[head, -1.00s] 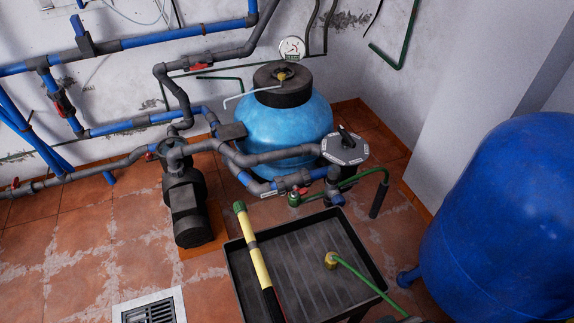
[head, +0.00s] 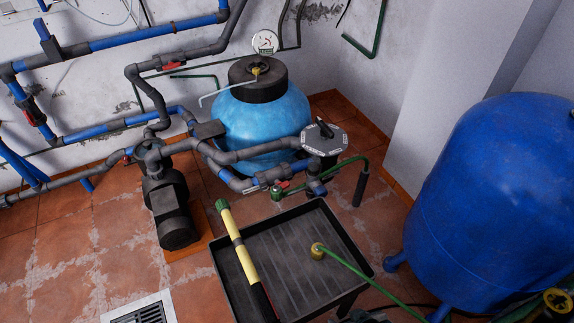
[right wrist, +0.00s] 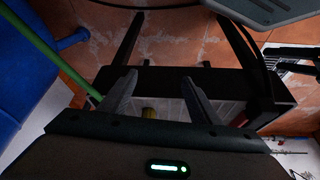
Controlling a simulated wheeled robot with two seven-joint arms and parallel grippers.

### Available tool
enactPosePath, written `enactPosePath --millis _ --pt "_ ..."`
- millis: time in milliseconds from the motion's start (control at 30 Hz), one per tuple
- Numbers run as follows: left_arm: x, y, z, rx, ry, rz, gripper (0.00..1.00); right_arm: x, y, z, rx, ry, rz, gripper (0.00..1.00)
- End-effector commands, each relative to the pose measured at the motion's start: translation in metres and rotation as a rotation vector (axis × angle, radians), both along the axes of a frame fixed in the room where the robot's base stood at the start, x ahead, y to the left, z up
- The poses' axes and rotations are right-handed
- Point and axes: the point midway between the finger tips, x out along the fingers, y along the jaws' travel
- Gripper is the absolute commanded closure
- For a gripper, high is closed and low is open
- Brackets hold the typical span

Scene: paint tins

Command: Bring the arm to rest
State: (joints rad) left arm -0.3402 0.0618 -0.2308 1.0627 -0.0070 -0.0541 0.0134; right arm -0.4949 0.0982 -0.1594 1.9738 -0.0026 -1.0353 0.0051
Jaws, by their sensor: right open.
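My right gripper (right wrist: 157,97) shows in the right wrist view with its two fingers apart and nothing between them. Past the fingers is a dark frame with legs, seen from an odd angle, and a small brass-coloured piece (right wrist: 148,112) shows between the fingers, beyond them. I cannot tell how far the fingers are from that frame. My left gripper is in neither view. No paint tins show in these frames.
A black tray (head: 225,275) on legs carries a yellow-and-black bar (head: 239,250) and a brass fitting (head: 317,251) on a green line. Behind stand a light-blue tank (head: 262,125), a pump (head: 172,212) and pipes. A big blue tank (head: 495,200) fills the right.

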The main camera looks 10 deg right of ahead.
Motion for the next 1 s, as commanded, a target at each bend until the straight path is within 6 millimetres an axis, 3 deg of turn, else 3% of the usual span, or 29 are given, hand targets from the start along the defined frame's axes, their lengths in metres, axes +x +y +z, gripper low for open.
enactPosePath --millis 33,200,500,700,1000 --pt "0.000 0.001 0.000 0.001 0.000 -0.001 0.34 0.002 0.003 -0.022 0.005 -0.008 0.003 0.43" --pt "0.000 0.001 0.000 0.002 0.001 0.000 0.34 0.005 0.014 -0.082 0.026 -0.061 0.014 0.43" --pt "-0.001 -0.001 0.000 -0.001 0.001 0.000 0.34 -0.013 0.028 -0.169 0.061 -0.155 0.035 0.43" --pt "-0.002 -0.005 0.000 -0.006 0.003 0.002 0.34 -0.029 0.032 -0.197 0.077 -0.200 0.045 0.43" --pt "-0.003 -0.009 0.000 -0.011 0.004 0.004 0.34 -0.034 0.033 -0.204 0.084 -0.217 0.048 0.43"
